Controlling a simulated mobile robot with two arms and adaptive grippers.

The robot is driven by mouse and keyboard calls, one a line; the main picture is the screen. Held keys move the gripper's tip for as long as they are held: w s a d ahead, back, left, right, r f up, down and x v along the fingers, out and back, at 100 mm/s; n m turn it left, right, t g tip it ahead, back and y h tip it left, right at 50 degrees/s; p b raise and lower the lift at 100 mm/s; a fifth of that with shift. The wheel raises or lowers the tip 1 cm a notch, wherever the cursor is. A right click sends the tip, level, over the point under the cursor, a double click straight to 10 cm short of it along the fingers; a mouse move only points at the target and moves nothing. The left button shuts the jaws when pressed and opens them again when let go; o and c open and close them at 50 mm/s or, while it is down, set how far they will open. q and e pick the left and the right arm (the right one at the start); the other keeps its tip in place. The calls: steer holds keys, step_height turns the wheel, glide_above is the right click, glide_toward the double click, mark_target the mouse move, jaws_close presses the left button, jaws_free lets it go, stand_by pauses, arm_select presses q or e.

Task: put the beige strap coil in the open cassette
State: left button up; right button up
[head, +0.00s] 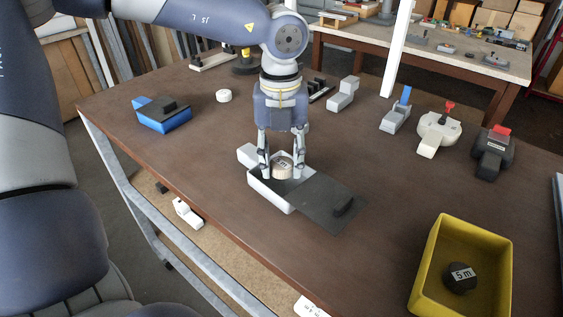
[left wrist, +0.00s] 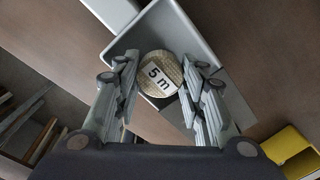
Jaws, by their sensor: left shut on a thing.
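The beige strap coil (head: 282,167) is between the fingers of my left gripper (head: 281,172), which is shut on it. Its "5 m" label faces up in the left wrist view (left wrist: 160,76). The open cassette (head: 270,197) is a light grey box on the table, with a dark flat lid (head: 322,205) folded out to its right. The coil is at the cassette's opening, inside its walls as seen in the left wrist view (left wrist: 196,32). I cannot tell whether it touches the floor. My right gripper is not in view.
A yellow bin (head: 425,262) at the front right holds a black coil (head: 460,277) marked "5 m". Several devices stand along the back right. Bare table surrounds the cassette.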

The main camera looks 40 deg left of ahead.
mark_target(281, 160)
arm_select(q)
steer(key=shift+w+a, duration=0.2)
steer(key=shift+w, duration=0.1)
steer(key=shift+f+p, duration=0.35)
steer(key=shift+p, duration=0.15)
step_height(281, 160, down, 3)
steer(key=shift+w+a+r+p, duration=0.1)
steer(key=shift+p, duration=0.35)
steer(key=shift+f+b, duration=0.25)
steer(key=shift+b, duration=0.1)
steer(key=o, duration=0.8)
steer(key=shift+c, duration=0.2)
steer(key=shift+r, duration=0.1)
